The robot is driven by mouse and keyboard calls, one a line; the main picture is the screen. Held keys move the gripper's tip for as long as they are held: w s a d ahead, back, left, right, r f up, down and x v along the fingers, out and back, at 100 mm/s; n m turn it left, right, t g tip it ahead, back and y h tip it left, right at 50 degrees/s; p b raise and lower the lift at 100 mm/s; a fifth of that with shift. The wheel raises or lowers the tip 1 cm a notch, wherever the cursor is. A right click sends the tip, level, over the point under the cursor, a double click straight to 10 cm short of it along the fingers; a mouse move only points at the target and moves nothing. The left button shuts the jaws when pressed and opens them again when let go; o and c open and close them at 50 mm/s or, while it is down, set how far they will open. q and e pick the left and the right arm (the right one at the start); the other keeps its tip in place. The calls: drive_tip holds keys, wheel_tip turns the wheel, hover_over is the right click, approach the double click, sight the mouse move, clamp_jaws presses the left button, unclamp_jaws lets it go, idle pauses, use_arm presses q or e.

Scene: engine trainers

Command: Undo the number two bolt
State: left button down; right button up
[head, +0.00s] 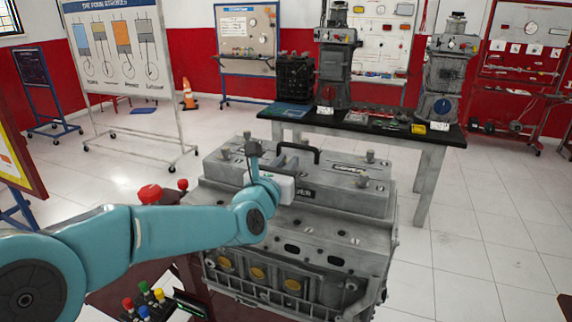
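A grey engine trainer (330,222) stands in the middle of the head view, with a raised cover and a black handle (302,147) on top. Knob-like bolt heads stand on the cover, one at the back right (370,156) and one at the front right (363,180). I cannot read a number by any bolt. My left gripper (274,158) is over the left part of the cover, with dark finger parts near its far left side. Its body hides part of the cover, and whether it holds a bolt is unclear. My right gripper is out of view.
A black-topped workbench (445,135) with machines stands behind the engine. Coloured buttons (145,300) and a red knob (150,193) are at the lower left. A poster stand (125,50) is behind at left. White floor is open to the right.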

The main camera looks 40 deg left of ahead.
use_arm(q)
drive_tip(key=shift+w+d+f+n+y+b, duration=0.1)
drive_tip(key=shift+d+f+n+y+b, duration=0.1)
drive_tip(key=shift+n+y+b, duration=0.55)
drive_tip(key=n+g+y+b, duration=0.1)
drive_tip(key=y+b, duration=0.1)
drive_tip(key=y, duration=0.1)
drive_tip(key=shift+d+n+g, duration=0.15)
drive_tip(key=shift+n+g, duration=0.2)
drive_tip(key=shift+g, duration=0.05)
drive_tip(key=n+g+y+b, duration=0.1)
drive_tip(key=y, duration=0.1)
drive_tip(key=n+g+y, duration=0.1)
drive_tip(key=shift+w+d+n+g+y+b, duration=0.1)
drive_tip(key=shift+w+n+g+y+b, duration=0.1)
drive_tip(key=shift+n+g+y+b, duration=0.15)
drive_tip(key=shift+r+n+g+y+b, duration=0.15)
drive_tip(key=shift+n+g+y+b, duration=0.3)
drive_tip(key=shift+n+g+y, duration=0.45)
drive_tip(key=shift+r, duration=0.1)
drive_tip(key=c, duration=1)
unclamp_jaws()
